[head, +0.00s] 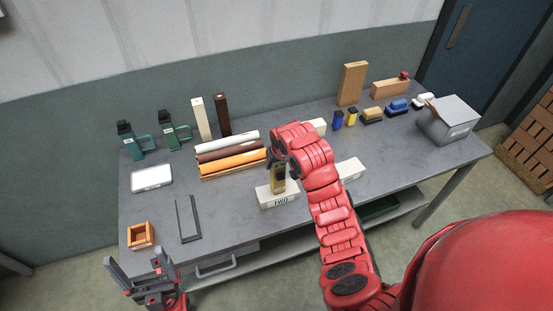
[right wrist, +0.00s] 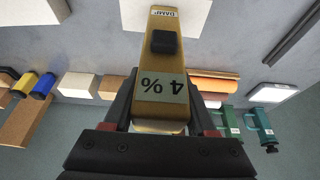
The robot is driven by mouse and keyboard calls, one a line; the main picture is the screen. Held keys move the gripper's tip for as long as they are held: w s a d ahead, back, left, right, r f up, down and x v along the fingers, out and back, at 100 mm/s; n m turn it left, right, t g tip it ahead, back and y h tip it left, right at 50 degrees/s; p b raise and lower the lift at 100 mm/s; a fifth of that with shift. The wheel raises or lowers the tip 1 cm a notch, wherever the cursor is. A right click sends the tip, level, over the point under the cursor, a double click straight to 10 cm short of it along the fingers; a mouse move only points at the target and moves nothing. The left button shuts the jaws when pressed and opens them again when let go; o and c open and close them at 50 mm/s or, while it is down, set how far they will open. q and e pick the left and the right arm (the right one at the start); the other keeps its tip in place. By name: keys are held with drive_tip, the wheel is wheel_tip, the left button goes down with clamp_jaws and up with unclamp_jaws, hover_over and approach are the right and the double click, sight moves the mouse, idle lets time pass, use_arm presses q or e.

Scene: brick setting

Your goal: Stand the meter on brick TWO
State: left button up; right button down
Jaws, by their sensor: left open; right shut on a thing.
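The yellow damp meter (head: 278,182) is upright over a pale brick (head: 272,199), whose front label seems to read TWO. I cannot tell whether its lower end touches the brick's top. In the right wrist view the meter (right wrist: 160,75) shows a "4 %" display and a DAMP label, with the pale brick (right wrist: 190,17) behind its far end. My right gripper (head: 279,163) is shut on the meter; its fingers also show in the right wrist view (right wrist: 160,118). My left gripper (head: 143,280) is open and empty, off the table's front left edge.
Another pale brick (head: 351,169) stands to the right, partly behind my right arm. Rolls (head: 232,158) lie behind the meter. A white tray (head: 151,178), small wooden box (head: 141,236) and dark frame (head: 189,219) lie left. A grey box (head: 451,120) stands at the right end.

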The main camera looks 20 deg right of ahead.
drive_tip(key=shift+f, duration=0.15)
drive_tip(key=c, duration=0.7)
unclamp_jaws()
drive_tip(key=shift+f, duration=0.1)
drive_tip(key=o, duration=0.5)
